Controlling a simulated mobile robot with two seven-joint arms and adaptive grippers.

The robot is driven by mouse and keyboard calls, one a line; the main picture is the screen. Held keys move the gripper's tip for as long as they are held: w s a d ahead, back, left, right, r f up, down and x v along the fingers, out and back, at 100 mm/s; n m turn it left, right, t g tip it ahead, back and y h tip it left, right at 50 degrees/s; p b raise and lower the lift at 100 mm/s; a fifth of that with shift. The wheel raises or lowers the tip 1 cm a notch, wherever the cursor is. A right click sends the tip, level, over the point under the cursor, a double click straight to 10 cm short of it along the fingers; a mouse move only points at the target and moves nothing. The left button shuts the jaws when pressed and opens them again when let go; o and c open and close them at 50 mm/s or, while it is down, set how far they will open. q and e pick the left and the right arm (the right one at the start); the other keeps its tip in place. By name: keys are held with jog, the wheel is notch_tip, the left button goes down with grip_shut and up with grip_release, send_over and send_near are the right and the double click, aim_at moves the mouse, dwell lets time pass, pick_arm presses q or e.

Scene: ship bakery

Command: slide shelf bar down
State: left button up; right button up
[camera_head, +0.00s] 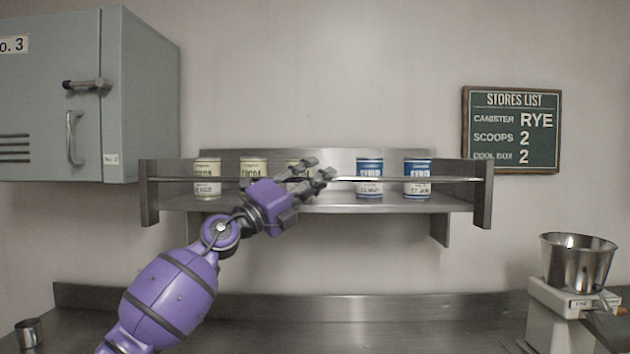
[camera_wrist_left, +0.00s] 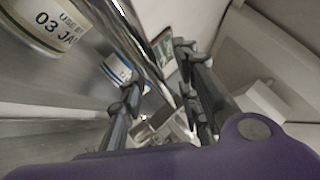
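The shelf bar (camera_head: 415,179) is a thin shiny metal rod across the front of the steel wall shelf (camera_head: 420,202), between its two end brackets, in front of the cans. My left gripper (camera_head: 318,169) is at the middle of the bar, its fingers pointing right. In the left wrist view the bar (camera_wrist_left: 146,42) runs between the spread fingers of the left gripper (camera_wrist_left: 162,75). The fingers look open around it; I cannot tell whether any finger touches it. My right gripper is out of view.
Cream-labelled cans (camera_head: 207,178) stand on the left of the shelf, blue syrup cans (camera_head: 369,177) on the right. A grey cabinet (camera_head: 140,100) hangs at left. A stores list board (camera_head: 511,130) hangs at right. A scale with a steel bowl (camera_head: 577,262) and a small cup (camera_head: 29,333) flank the counter.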

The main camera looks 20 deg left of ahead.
pick_arm(q)
jog(key=c, duration=0.7)
grip_shut()
